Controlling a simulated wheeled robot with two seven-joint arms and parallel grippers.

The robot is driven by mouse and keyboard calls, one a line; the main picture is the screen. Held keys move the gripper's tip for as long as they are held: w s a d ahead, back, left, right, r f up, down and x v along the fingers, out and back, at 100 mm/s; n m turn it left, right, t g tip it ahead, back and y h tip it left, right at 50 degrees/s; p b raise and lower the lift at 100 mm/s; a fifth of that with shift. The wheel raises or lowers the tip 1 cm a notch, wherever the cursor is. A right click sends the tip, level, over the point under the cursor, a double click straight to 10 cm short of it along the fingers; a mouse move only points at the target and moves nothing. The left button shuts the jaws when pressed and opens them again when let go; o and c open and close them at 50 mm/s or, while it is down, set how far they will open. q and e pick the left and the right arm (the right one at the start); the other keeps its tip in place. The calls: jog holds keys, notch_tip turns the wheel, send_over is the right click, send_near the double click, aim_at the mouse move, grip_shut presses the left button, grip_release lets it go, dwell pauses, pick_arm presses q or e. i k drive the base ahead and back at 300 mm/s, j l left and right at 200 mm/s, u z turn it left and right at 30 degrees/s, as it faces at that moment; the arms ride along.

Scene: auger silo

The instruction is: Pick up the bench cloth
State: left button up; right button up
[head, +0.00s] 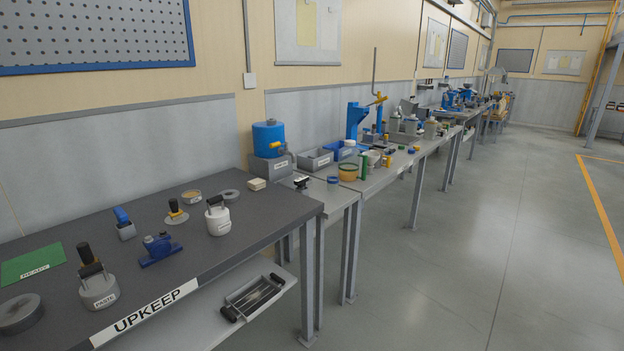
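No thing in view is clearly a bench cloth. A small cream block-like item (257,184) lies at the far right corner of the dark bench top (150,215); I cannot tell whether it is a folded cloth. A flat green mat (32,264) with a label lies at the left end of the same bench. Neither of my grippers is in view.
The bench labelled UPKEEP holds a white lidded pot (217,217), a grey pot (98,288), a blue fixture (160,250) and several small tools. A wire-handled tray (253,297) sits on the lower shelf. More benches run beyond. The floor (470,270) at right is clear.

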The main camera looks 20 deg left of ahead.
aim_at(256, 185)
jog(key=i+u, duration=0.1)
jog(key=i, duration=0.6)
jog(key=i+l, duration=0.15)
jog(key=i, duration=0.6)
jog(key=j+u, duration=0.05)
